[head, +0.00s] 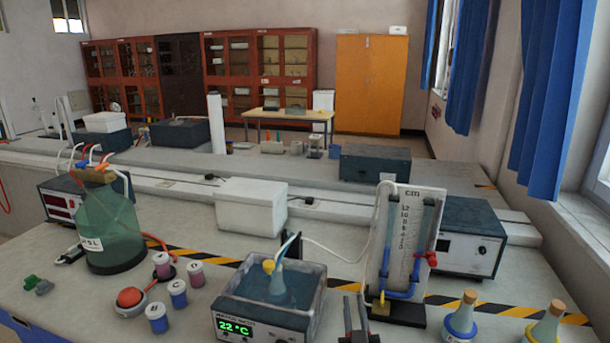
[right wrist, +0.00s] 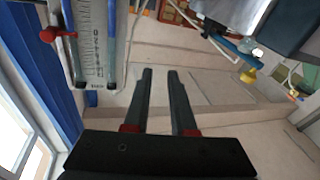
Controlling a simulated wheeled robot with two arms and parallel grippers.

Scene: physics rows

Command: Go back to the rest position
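My right gripper (head: 354,302) shows at the bottom edge of the head view, in front of the manometer stand (head: 408,245). In the right wrist view its two dark fingers (right wrist: 160,74) stand apart with nothing between them. The gripper is open and empty. The manometer stand, with its scale and blue tubing, shows at the upper left of the right wrist view (right wrist: 93,40). My left gripper is not in the head view.
A water bath (head: 262,325) reading 22 °C stands left of my right gripper. Two conical flasks (head: 461,318) (head: 545,325) stand to its right. A green bottle (head: 110,235) and several small jars (head: 177,292) are at the left. A white box (head: 250,208) stands behind.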

